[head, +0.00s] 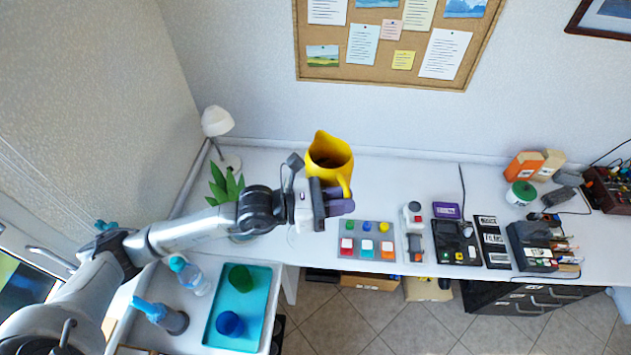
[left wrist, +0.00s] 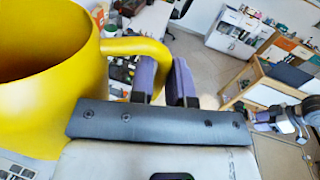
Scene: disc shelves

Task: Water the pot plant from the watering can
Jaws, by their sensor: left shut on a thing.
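The yellow watering can (head: 329,158) is held above the white desk, its open top facing up and its spout to the upper left. My left gripper (head: 342,199) is shut on the can's handle. In the left wrist view the can (left wrist: 50,75) fills the left side, and its handle runs between the gripper's fingers (left wrist: 168,82). The pot plant (head: 225,185) has green leaves and stands left of the can, behind my left arm. Its pot is mostly hidden by the arm. My right gripper is not in the head view.
A white lamp (head: 217,122) stands behind the plant. A button panel (head: 367,240) and several devices sit on the desk to the right. A blue tray (head: 240,306), a bottle (head: 190,275) and a spray bottle (head: 162,314) are at the lower left.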

